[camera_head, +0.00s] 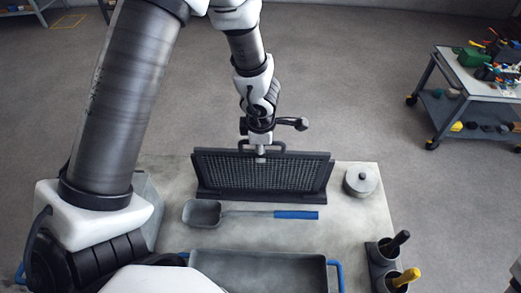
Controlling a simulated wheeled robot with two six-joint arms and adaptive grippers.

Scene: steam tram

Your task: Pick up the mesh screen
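The mesh screen (225,172) is a dark framed grid with a handle on its top edge. It stands upright, seemingly in a dark base, on the grey table. My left arm reaches over from the left and down to it. My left gripper (262,150) is at the middle of the top handle and overlaps it in the picture. Its fingers are small and partly hidden, so I cannot tell whether they are closed on the handle. My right gripper is not in view.
A scoop with a blue handle (296,215) lies in front of the screen. A tray with blue handles (262,262) is nearer. A round lidded pot (360,180) and a holder with black- and yellow-handled tools (386,255) are on the right. A cluttered cart (470,85) stands farther right.

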